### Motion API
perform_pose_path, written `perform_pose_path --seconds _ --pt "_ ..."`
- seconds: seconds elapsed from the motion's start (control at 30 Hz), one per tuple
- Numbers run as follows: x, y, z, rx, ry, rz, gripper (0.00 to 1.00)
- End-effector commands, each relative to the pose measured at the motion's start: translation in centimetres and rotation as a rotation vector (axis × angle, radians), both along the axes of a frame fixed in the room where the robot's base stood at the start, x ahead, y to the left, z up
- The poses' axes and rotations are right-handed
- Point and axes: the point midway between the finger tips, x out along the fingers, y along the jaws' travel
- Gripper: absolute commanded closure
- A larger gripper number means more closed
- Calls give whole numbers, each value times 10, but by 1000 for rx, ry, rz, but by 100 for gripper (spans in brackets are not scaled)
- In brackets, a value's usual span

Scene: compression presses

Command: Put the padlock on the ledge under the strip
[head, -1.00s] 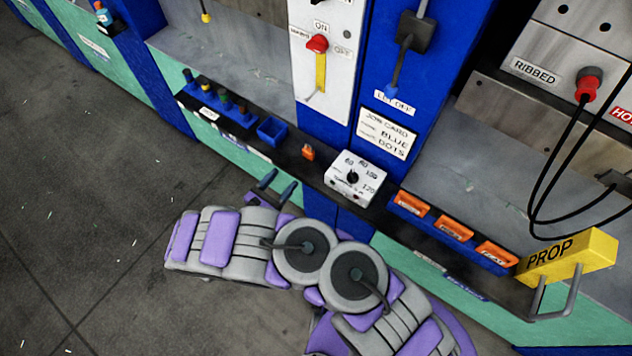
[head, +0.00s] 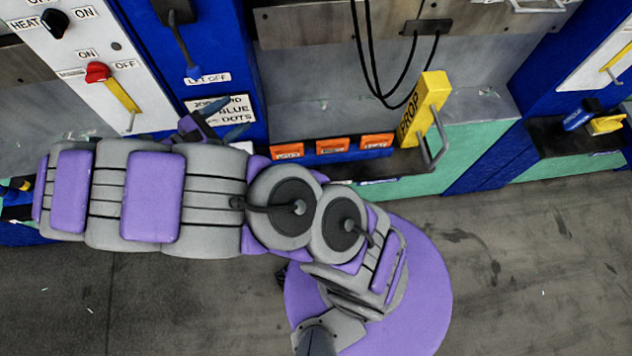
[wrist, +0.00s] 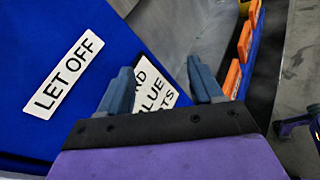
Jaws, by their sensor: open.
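I cannot make out the padlock in either current view; my arm hides part of the ledge (head: 410,160) in the head view. A small orange item beside a blue bin showed on the ledge a second ago, but it is not visible now. I cannot tell which piece is the strip. My gripper (head: 215,128) is in front of the blue post (head: 222,60), near the job card (head: 222,108). In the wrist view my gripper (wrist: 160,82) is open, with nothing seen between its fingers, and the card (wrist: 155,92) shows behind them.
Orange bins (head: 333,145) line the ledge right of my gripper. A yellow PROP block (head: 423,108) with a metal handle stands beyond them. Black cables (head: 372,60) hang above. Blue and yellow items (head: 590,118) sit on a dark ledge far right. The floor is clear.

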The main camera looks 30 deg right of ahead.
Motion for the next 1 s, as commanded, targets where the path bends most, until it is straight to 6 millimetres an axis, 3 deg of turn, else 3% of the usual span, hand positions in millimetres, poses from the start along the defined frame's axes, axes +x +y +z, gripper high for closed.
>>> perform_pose_path --seconds 0.03,0.3,0.5,0.73,1.0 --pt "-6 -17 11 35 -18 -60 35" --pt "-63 -92 51 253 -109 -386 35" --pt "-117 -127 69 443 -186 -619 35" --pt "-178 -138 79 672 -279 -859 35" --pt "-241 -124 87 949 -393 -1096 35"
